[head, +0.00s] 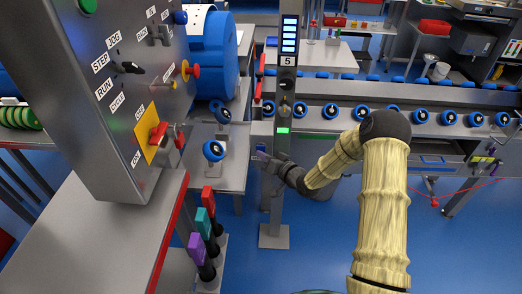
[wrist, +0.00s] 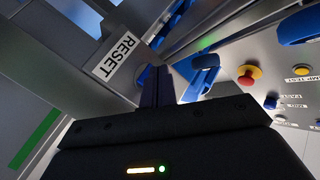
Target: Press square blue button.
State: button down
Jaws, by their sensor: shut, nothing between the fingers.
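My gripper (head: 262,156) is shut and empty, at the grey post (head: 285,90) marked 5 in the head view. In the wrist view its two dark fingers (wrist: 157,86) are together, with their tips close beside the white RESET label (wrist: 115,56) on a grey panel. A small bluish patch (wrist: 142,76) shows at the left of the fingertips. It may be the edge of the square blue button, but the fingers hide most of that spot. I cannot tell whether the fingertips touch it.
A grey control cabinet (head: 115,75) with switches and a red knob (head: 158,134) fills the left of the head view. Several coloured handles (head: 205,223) stand below it. A conveyor with blue rollers (head: 420,116) runs behind the post. Blue floor (head: 300,265) is open around the post foot.

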dwell(0.4)
jog(key=shift+w, duration=0.45)
dwell(0.3)
jog(key=shift+s, duration=0.45)
jog(key=s, duration=0.6)
dwell(0.6)
dwell(0.7)
